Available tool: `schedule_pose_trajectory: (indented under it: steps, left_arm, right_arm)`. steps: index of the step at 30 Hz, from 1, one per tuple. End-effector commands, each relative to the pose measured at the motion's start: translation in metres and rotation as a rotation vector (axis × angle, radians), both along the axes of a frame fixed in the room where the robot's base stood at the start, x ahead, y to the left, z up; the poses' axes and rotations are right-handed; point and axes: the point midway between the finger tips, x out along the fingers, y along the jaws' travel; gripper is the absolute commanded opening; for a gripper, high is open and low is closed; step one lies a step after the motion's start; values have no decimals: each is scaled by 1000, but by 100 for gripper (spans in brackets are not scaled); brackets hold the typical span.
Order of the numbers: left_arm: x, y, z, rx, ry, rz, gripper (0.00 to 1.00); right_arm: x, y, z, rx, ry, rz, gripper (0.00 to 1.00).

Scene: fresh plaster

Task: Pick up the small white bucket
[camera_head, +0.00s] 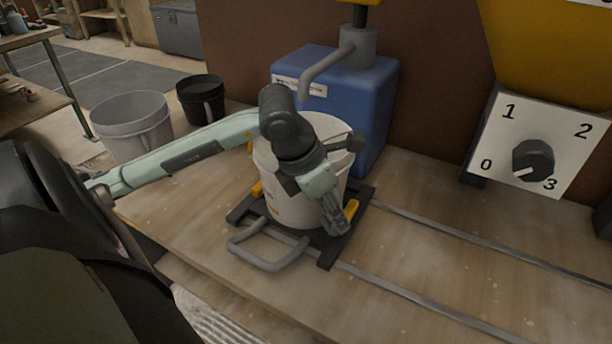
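A white bucket (290,205) stands upright on a black sliding carriage (330,254) with yellow clamp pieces, in front of a blue dispenser. My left arm reaches in from the left across the bucket and hides part of its rim and front. My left gripper (334,214) points down at the bucket's front right side, close to the wall. Its fingers look close together, but I cannot tell whether they are shut, or whether they touch the bucket. My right gripper is not in view.
A blue dispenser (377,105) with a grey spout (328,73) stands behind the bucket. A grey bucket (133,126) and a black pot (202,97) stand at the left. Two rails (450,236) run right across clear wooden bench. A dial panel (560,130) is at right.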

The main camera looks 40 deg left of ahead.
Motion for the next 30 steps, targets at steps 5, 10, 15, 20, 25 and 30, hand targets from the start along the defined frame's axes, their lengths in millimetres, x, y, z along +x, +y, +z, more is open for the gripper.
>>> schedule_pose_trajectory:
  steps: [5,10,15,20,25,30]
  left_arm:
    - [8,-4,-22,-2,1,1,38]
    - [10,-4,-26,-1,0,0,38]
    - [10,-4,-26,-1,0,0,32]
    - [10,-4,-26,-1,0,0,12]
    - [10,-4,-25,0,0,0,0]
    - [10,-4,-25,0,0,0,0]
  right_arm:
    - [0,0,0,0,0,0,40]
    - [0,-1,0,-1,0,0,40]
    - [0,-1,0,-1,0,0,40]
    - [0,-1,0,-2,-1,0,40]
    - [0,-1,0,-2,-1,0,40]
    - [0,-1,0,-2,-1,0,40]
